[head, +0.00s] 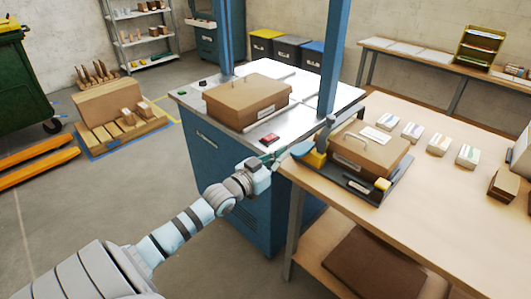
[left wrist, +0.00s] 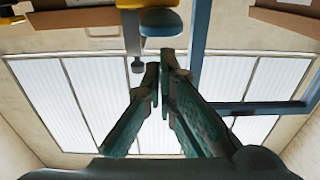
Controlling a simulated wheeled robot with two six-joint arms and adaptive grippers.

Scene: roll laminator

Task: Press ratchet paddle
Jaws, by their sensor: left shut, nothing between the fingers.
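A blue rounded pad (head: 302,148), which looks like the ratchet paddle, sits beside a yellow block at the left end of the dark tray on the wooden bench. In the left wrist view the blue pad (left wrist: 160,22) is just beyond my fingertips, with a grey rod with a knob (left wrist: 137,62) to its left. My left gripper (head: 276,157) is shut and empty, close to the left of the blue pad. In the left wrist view its fingertips (left wrist: 164,68) meet below the pad with a gap between. My right gripper is not in view.
The dark tray (head: 350,184) holds a cardboard box (head: 368,148) with a label. A blue cabinet with a metal top (head: 245,125) carries another box (head: 247,100) and a red button (head: 269,139). A blue post (head: 335,60) rises behind the pad. Small cartons (head: 439,143) lie right.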

